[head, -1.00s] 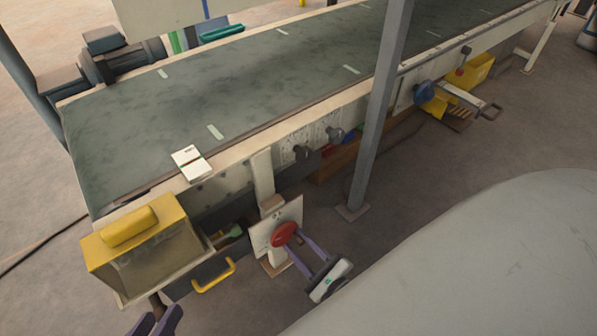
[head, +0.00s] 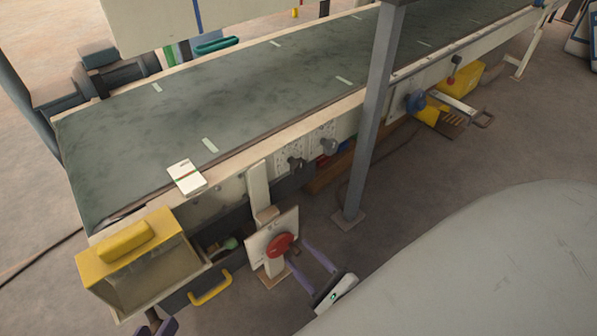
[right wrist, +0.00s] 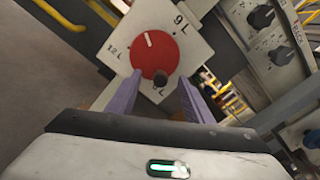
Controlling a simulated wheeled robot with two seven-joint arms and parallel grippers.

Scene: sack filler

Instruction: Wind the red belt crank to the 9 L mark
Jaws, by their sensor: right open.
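The red belt crank (head: 280,245) is a round disc on a pale plate (head: 259,243) at the conveyor's near side. In the right wrist view the crank (right wrist: 157,58) has a white line pointing up and slightly left, between the 12 L mark (right wrist: 115,52) and the 9 L mark (right wrist: 180,24). Its black knob (right wrist: 160,79) is at the lower edge, partly covering another mark. My right gripper (head: 298,255) is open and empty in front of the crank, its purple fingers either side of the knob. My left gripper (head: 157,327), cut off at the bottom edge, shows two fingers apart.
A yellow box (head: 135,262) and a drawer with a yellow handle (head: 211,289) are left of the crank. A grey post (head: 372,120) stands to the right. Dark knobs (head: 296,164) and a blue knob (head: 415,101) line the conveyor (head: 225,115).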

